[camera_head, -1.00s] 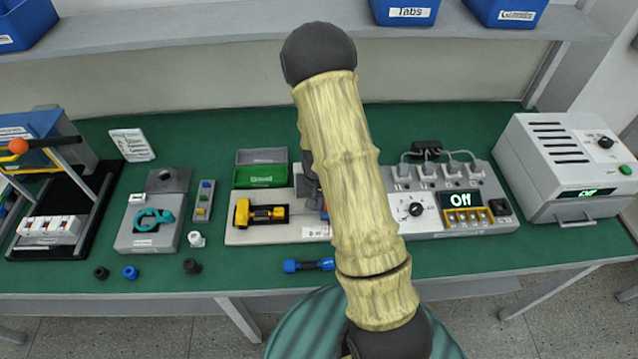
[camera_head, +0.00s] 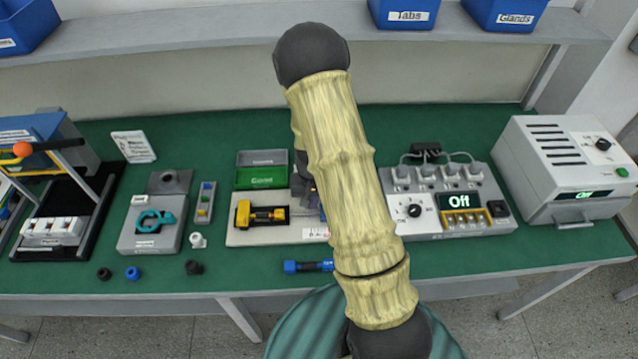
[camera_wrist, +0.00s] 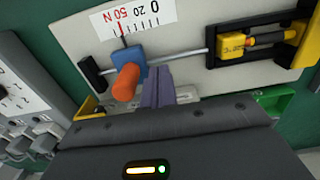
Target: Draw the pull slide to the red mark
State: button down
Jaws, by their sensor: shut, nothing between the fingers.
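In the wrist view the pull slide is a blue block (camera_wrist: 128,62) with an orange knob (camera_wrist: 125,84), on a grey rod. The white scale (camera_wrist: 145,22) above it reads 0, 20 and 50 N. The red mark (camera_wrist: 122,28) is by the 50, and the block's dark pointer reaches up close to it. My gripper (camera_wrist: 153,72) is shut and empty, its fingertips just right of the block and knob. I cannot tell whether they touch it.
A yellow clamp with a black body (camera_wrist: 262,40) sits at the rod's right end in the wrist view. A green bin (camera_head: 261,177) stands behind the fixture. A control box showing "Off" (camera_head: 460,226) is to the right. A blue-and-black part (camera_head: 308,266) lies in front.

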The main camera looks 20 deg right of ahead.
notch_tip(320, 180, up, 7)
jog(key=p, duration=0.5)
dwell(0.3)
jog(key=shift+f, duration=0.1)
dwell(0.4)
jog(key=s+a+r+n+t, duration=0.1)
jog(key=s+a+r, duration=0.1)
jog(key=s+r, duration=0.4)
jog(key=s+a+r+n+t, duration=0.1)
jog(key=s+a+r+n, duration=0.1)
jog(key=s+r, duration=0.5)
notch_tip(320, 180, up, 6)
jog(key=shift+f+n+t, duration=0.1)
jog(key=shift+n+t, duration=0.2)
jog(key=shift+a, duration=0.1)
dwell(1.2)
